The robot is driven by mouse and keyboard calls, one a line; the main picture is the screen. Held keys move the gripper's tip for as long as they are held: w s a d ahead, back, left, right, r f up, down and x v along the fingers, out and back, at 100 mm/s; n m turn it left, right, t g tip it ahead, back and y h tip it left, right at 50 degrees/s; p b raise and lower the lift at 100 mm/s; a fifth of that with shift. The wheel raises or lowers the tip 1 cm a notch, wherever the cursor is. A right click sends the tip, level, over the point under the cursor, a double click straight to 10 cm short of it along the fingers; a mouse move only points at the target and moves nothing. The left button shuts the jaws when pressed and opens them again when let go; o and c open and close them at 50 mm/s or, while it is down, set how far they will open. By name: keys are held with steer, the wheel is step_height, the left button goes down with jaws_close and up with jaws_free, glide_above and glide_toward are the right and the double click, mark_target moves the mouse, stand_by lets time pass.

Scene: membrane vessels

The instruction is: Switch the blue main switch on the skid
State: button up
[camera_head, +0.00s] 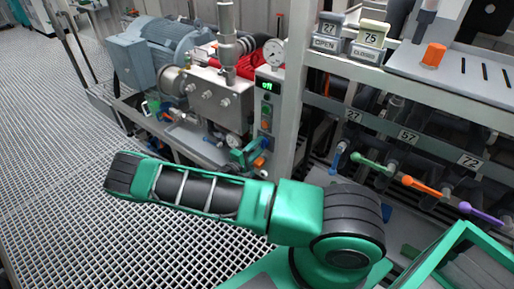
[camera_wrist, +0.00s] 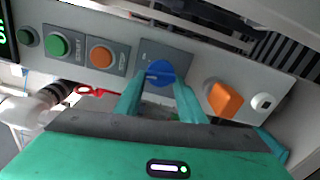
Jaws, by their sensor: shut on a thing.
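The blue main switch (camera_wrist: 160,73) is a round knob on a grey plate of the control panel (camera_wrist: 190,60). In the wrist view my gripper (camera_wrist: 158,82) has one green finger on each side of the knob, shut on it. The knob's lower edge and the contact with the fingers are partly hidden.
In the wrist view a green START button (camera_wrist: 59,45), an orange button (camera_wrist: 101,56) and an orange knob (camera_wrist: 225,99) flank the switch. In the head view a motor (camera_head: 170,45) and pump stand left, a frame post (camera_head: 291,100) and coloured valve handles right.

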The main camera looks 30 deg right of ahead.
steer(key=shift+f+n, duration=0.15)
steer(key=shift+n, duration=0.95)
steer(key=shift+f+n, duration=0.15)
steer(key=shift+n, duration=0.95)
steer(key=o, duration=0.9)
steer(key=shift+o, duration=0.7)
steer(key=shift+r, duration=0.1)
steer(key=v, duration=1)
steer(key=shift+a, duration=0.4)
steer(key=shift+s, duration=0.15)
